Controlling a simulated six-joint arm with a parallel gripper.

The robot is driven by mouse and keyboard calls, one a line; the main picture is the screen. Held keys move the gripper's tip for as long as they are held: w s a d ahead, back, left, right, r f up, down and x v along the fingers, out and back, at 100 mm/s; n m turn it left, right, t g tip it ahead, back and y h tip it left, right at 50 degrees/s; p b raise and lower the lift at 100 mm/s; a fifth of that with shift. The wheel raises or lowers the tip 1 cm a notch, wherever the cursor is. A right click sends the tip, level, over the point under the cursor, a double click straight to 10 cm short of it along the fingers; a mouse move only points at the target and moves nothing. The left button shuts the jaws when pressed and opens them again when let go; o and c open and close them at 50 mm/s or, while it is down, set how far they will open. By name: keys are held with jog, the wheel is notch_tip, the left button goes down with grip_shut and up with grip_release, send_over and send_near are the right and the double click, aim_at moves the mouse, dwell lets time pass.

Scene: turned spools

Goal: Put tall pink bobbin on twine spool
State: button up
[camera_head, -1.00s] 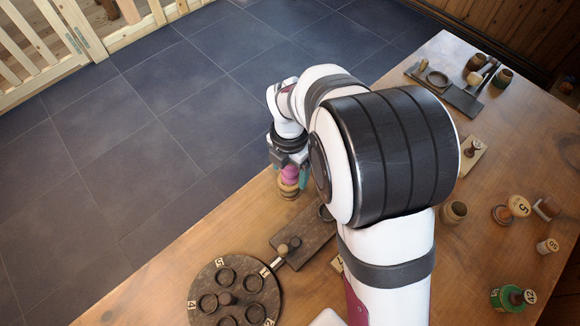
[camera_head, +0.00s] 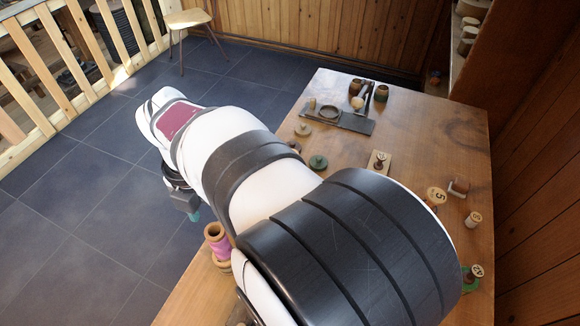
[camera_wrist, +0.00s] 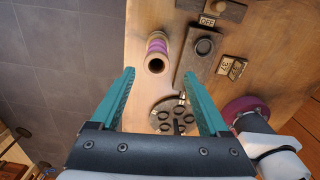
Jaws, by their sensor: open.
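The tall pink bobbin (camera_head: 218,246) has tan wooden ends and stands upright near the table's left edge in the head view. A tan spool (camera_head: 224,267), seemingly the twine spool, shows just under it, and the bobbin appears to rest on top; my arm hides part of this. My gripper (camera_head: 192,213) is above and to the left of the bobbin, apart from it. In the wrist view, the teal fingers of my gripper (camera_wrist: 157,78) are spread wide and empty, with the bobbin (camera_wrist: 157,46) beyond the fingertips. The lower spool is hidden there.
A round dark tray with rings (camera_wrist: 172,114) and a dark board (camera_wrist: 205,48) lie close to the bobbin. A grey rack (camera_head: 342,119) stands at the table's far end. Several small spools and numbered pieces are at the right. The table's middle is mostly clear.

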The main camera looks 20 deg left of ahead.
jog(key=w+d+r+m, duration=0.1)
jog(key=d+r+m, duration=0.1)
jog(key=d+m, duration=0.8)
jog(key=w+d+r+m, duration=0.2)
jog(key=d+r+m, duration=0.1)
jog(key=d+m, duration=0.7)
jog(key=s+d+f+m+y, duration=0.1)
jog(key=s+d+f+m, duration=0.2)
jog(key=s+d+m, duration=0.7)
jog(key=d+m, duration=0.2)
jog(key=m, duration=1)
jog(key=shift+s+m+y, duration=0.25)
jog(key=shift+m+y, duration=0.05)
jog(key=shift+y, duration=0.1)
